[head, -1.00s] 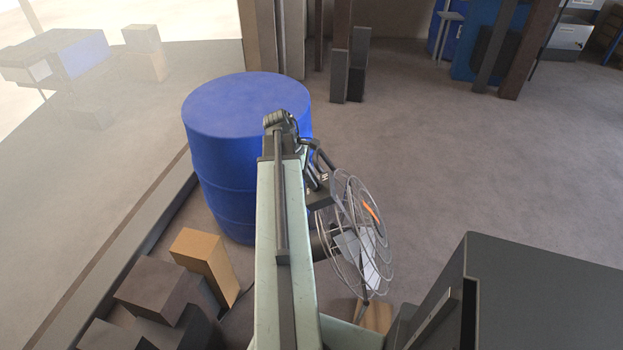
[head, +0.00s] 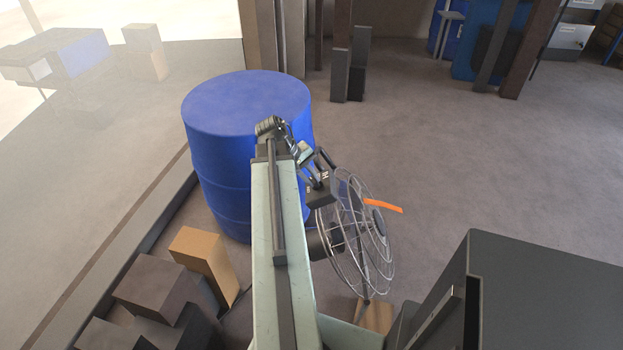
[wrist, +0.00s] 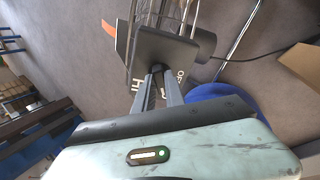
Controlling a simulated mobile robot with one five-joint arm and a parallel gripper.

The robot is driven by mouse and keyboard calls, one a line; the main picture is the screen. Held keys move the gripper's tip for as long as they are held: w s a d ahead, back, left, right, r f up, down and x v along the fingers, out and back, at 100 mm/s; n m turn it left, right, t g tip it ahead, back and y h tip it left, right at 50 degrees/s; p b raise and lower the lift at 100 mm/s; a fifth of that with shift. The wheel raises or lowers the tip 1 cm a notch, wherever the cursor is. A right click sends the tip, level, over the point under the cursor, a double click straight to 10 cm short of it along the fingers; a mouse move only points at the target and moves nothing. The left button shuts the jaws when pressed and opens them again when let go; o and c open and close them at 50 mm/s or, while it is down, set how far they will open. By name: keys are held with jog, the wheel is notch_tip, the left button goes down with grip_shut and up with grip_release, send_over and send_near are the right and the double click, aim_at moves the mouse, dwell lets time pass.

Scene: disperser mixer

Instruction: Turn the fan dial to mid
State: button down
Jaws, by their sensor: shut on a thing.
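The fan (head: 352,262), with a round wire cage, stands just right of my arm in the head view. Its dark control box (head: 320,193) is at the cage's upper left. The wrist view shows the box (wrist: 166,50) with light lettering, partly legible as HI and OFF. My gripper (wrist: 157,70) reaches the box face between these letters, its fingers close together on the fan dial. The dial is largely hidden by the fingertips, so its pointing direction cannot be read. An orange streamer (head: 384,206) stands out to the right from the cage.
A blue drum (head: 222,150) stands close behind and left of my arm. Dark and tan boxes (head: 204,262) lie at lower left. A large dark cabinet (head: 550,290) fills the lower right. Open floor lies to the right.

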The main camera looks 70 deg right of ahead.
jog(key=shift+m, duration=1.6)
jog(key=c, duration=1.4)
grip_release()
jog(key=shift+w, duration=0.1)
jog(key=p+v, duration=0.6)
jog(key=v, duration=0.1)
jog(key=shift+w+a+r, duration=0.2)
jog(key=shift+w+a, duration=0.05)
jog(key=shift+a, duration=0.05)
